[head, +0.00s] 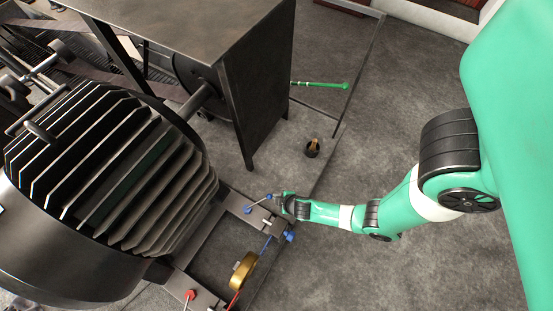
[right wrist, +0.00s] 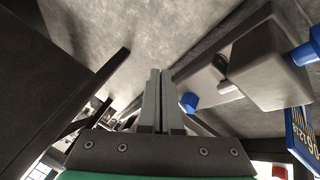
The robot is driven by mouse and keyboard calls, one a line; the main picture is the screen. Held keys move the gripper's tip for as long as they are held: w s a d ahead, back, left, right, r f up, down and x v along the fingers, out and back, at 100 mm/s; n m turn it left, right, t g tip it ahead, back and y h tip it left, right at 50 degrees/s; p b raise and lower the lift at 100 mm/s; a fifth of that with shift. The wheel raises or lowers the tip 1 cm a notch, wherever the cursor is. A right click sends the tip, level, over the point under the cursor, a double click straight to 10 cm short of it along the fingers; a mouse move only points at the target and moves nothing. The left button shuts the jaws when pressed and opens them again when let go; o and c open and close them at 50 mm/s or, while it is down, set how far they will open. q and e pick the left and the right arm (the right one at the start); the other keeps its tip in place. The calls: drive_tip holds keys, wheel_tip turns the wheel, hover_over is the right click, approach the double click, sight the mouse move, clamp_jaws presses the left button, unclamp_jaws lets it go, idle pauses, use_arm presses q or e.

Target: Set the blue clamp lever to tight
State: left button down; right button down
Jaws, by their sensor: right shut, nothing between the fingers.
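The blue clamp lever (head: 248,210) shows in the head view as a thin rod with a blue knob, on the grey rail end right of the finned motor. A blue knob, apparently the same lever's (right wrist: 189,102), shows in the right wrist view just right of the fingers, beside a grey block. My right gripper (head: 279,199) is shut and empty, close to the lever's right end. Its two fingers (right wrist: 160,75) lie together in the wrist view. Contact with the lever cannot be told. My left gripper is not in view.
The large finned motor (head: 110,170) fills the left. A dark metal housing (head: 262,75) stands behind. A brass wheel (head: 243,270), a blue-headed screw (head: 289,236) and a red-knobbed lever (head: 190,294) are nearer the front. The floor to the right is mostly clear around my arm.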

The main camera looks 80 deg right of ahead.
drive_tip(key=shift+w+a+b, duration=0.2)
drive_tip(key=shift+w+a, duration=0.05)
drive_tip(key=shift+a, duration=0.25)
drive_tip(key=shift+w+a+b, duration=0.15)
drive_tip(key=shift+w+a, duration=0.05)
drive_tip(key=shift+a, duration=0.3)
drive_tip(key=shift+w+a, duration=0.1)
drive_tip(key=shift+w, duration=0.05)
drive_tip(key=s+r+p, duration=0.5)
drive_tip(key=r+p, duration=0.3)
drive_tip(key=shift+s+a+r+p, duration=0.15)
drive_tip(key=shift+s+r+p, duration=0.05)
drive_tip(key=shift+s+p, duration=0.15)
